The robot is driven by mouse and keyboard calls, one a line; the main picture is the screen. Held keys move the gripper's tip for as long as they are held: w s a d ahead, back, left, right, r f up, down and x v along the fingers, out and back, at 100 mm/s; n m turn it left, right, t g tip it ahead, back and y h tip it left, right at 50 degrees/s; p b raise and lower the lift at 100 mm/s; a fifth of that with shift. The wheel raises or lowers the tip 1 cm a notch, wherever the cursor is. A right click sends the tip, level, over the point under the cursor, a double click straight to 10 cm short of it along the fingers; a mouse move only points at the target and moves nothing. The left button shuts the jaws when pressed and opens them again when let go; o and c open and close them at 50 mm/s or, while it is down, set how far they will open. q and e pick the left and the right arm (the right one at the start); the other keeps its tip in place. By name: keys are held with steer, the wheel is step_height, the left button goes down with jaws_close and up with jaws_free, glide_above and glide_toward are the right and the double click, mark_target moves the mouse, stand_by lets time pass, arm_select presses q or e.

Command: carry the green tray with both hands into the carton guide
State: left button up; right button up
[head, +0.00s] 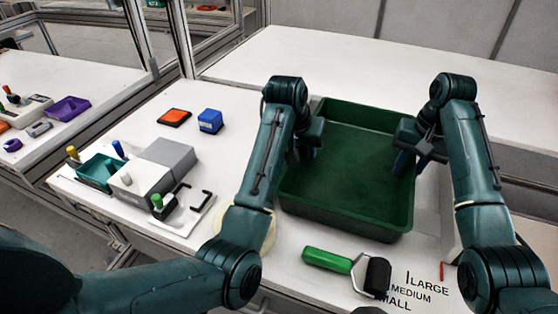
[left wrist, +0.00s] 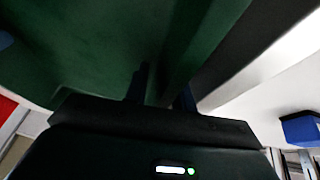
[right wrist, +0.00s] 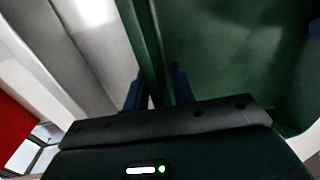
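The green tray (head: 345,178) is a deep, empty, open box at the middle right of the head view. My left gripper (head: 308,150) is at its left wall, and my right gripper (head: 410,155) is at its right wall. In the left wrist view the fingers (left wrist: 162,92) straddle the tray wall, close together on it. In the right wrist view the fingers (right wrist: 158,90) likewise stand either side of the wall. I cannot tell whether the tray is lifted. A pale upright panel (head: 447,225) beside the tray may be part of the carton guide, mostly hidden.
A green-handled roller (head: 330,260) lies in front of the tray, by printed size words. A grey box (head: 165,158), a teal bin (head: 98,172), an orange tray (head: 174,117) and a blue box (head: 210,121) are at left. The white bench behind is clear.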

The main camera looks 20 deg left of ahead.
arm_select(q)
steer(key=v, duration=0.6)
steer(key=shift+r, duration=0.2)
arm_select(e)
steer(key=shift+r, duration=0.2)
steer(key=r, duration=0.3)
steer(key=shift+w+d+r, duration=0.15)
steer(key=shift+d+r, duration=0.1)
steer(key=shift+r, duration=0.1)
arm_select(q)
steer(key=shift+s+a+r, duration=0.1)
steer(key=shift+s+r, duration=0.2)
steer(key=shift+r, duration=0.2)
arm_select(e)
step_height(320, 180, up, 8)
steer(key=shift+s+d, duration=0.2)
steer(key=shift+d, duration=0.2)
steer(key=shift+f, duration=0.1)
